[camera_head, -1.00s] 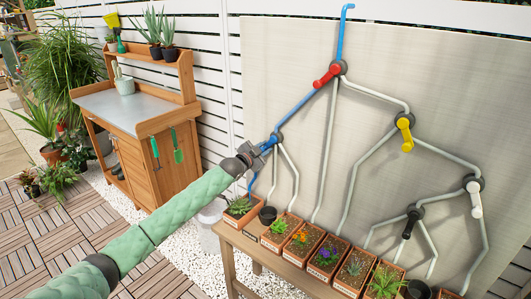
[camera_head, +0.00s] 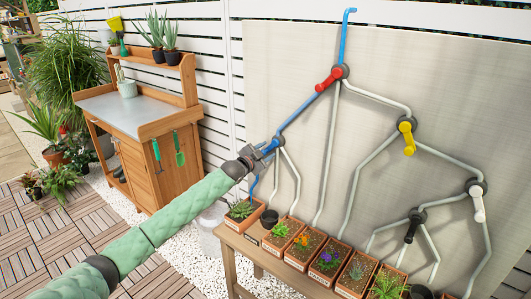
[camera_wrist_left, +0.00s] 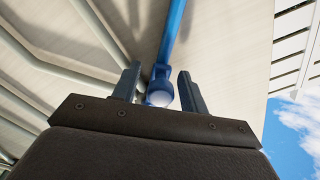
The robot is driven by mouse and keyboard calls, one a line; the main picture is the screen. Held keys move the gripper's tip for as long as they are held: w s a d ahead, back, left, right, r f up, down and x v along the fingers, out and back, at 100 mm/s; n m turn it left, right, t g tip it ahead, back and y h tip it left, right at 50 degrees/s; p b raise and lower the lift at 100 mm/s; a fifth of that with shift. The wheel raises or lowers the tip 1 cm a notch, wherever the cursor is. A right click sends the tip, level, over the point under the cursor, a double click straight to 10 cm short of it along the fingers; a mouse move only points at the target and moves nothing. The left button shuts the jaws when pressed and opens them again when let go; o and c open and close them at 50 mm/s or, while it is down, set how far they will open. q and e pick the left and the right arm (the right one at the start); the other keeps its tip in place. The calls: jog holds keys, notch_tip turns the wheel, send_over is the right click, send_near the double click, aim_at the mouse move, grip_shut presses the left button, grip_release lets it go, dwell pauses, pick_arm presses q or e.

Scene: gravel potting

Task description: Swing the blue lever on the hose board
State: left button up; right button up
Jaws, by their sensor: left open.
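The hose board (camera_head: 290,95) stands against the fence with pipes branching down over it. The blue lever (camera_head: 274,143) sits at the lower left junction. My left gripper (camera_head: 264,150) is at this lever, with its arm coming in from the lower left. In the left wrist view the gripper (camera_wrist_left: 158,88) is open, and the round end of the blue lever (camera_wrist_left: 161,92) lies between its two fingers. I cannot tell whether a finger touches it. The blue-coloured pipe (camera_head: 308,107) runs from the top past the red lever to the blue lever. My right gripper is not in view.
A red lever (camera_head: 328,80), a yellow lever (camera_head: 408,141), a white lever (camera_head: 478,208) and a black lever (camera_head: 411,229) sit at other junctions. A wooden bench (camera_head: 232,241) with several potted plants stands below the board. A potting table (camera_head: 110,106) stands at the left.

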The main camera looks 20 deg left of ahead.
pick_arm(q)
jog(key=shift+s+a+f, duration=0.1)
jog(key=shift+s+a, duration=0.1)
jog(key=shift+s, duration=0.3)
jog(key=b+v, duration=0.2)
jog(key=v, duration=0.4)
jog(key=shift+s, duration=0.35)
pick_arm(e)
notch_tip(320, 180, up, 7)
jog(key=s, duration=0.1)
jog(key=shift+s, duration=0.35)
